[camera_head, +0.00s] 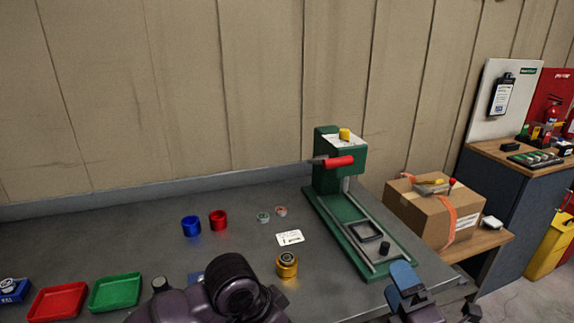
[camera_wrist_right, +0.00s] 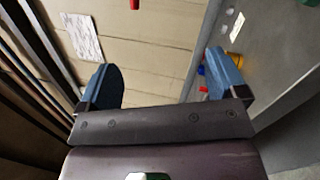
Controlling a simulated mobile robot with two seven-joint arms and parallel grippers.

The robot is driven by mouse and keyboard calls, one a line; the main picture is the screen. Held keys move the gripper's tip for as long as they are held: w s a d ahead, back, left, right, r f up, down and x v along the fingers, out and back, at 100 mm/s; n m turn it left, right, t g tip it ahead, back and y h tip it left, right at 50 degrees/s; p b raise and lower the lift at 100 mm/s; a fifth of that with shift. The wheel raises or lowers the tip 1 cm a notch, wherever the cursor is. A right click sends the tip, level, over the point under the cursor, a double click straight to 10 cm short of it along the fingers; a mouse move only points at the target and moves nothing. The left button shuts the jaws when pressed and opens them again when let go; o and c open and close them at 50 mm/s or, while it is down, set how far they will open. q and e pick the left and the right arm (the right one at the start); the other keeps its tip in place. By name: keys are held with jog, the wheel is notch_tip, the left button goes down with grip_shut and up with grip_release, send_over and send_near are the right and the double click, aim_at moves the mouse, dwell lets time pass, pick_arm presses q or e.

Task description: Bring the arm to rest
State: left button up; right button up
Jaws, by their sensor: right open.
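My right gripper (camera_head: 437,294) is at the lower right of the head view, in front of the green press and near the bench's front edge. In the right wrist view its two blue fingers (camera_wrist_right: 163,80) stand wide apart with nothing between them. A purple and black arm part of mine (camera_head: 232,290) covers the bottom middle of the head view. My left gripper does not show.
The grey bench (camera_head: 130,240) bears a green press (camera_head: 340,200), a brass cylinder (camera_head: 287,265), blue (camera_head: 191,226) and red (camera_head: 218,220) cylinders, and red (camera_head: 58,301) and green (camera_head: 115,292) trays. A cardboard box (camera_head: 430,208) stands right of the press.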

jog(key=s+d+f+m+g+h, duration=0.7)
jog(key=d+f+m+h, duration=0.15)
jog(key=m, duration=0.75)
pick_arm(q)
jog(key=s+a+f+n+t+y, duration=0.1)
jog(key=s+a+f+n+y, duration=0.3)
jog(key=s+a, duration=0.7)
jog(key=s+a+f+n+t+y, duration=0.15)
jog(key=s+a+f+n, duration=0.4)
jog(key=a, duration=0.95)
pick_arm(e)
jog(key=s+f+m+g+y, duration=0.1)
jog(key=s+f+m+g, duration=0.15)
jog(key=s, duration=0.25)
jog(key=s+a+f+m+g+y, duration=0.1)
jog(key=s+f+m+g, duration=0.1)
jog(key=s+g, duration=0.25)
jog(key=s+f+m+g+y, duration=0.1)
jog(key=s+f+m+g, duration=0.15)
jog(key=s, duration=0.35)
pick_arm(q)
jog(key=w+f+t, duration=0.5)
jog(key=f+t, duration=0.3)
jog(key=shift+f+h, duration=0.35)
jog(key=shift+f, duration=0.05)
pick_arm(e)
jog(key=w+f+t, duration=0.7)
jog(key=f+t, duration=0.1)
jog(key=f, duration=0.2)
jog(key=shift+w, duration=0.2)
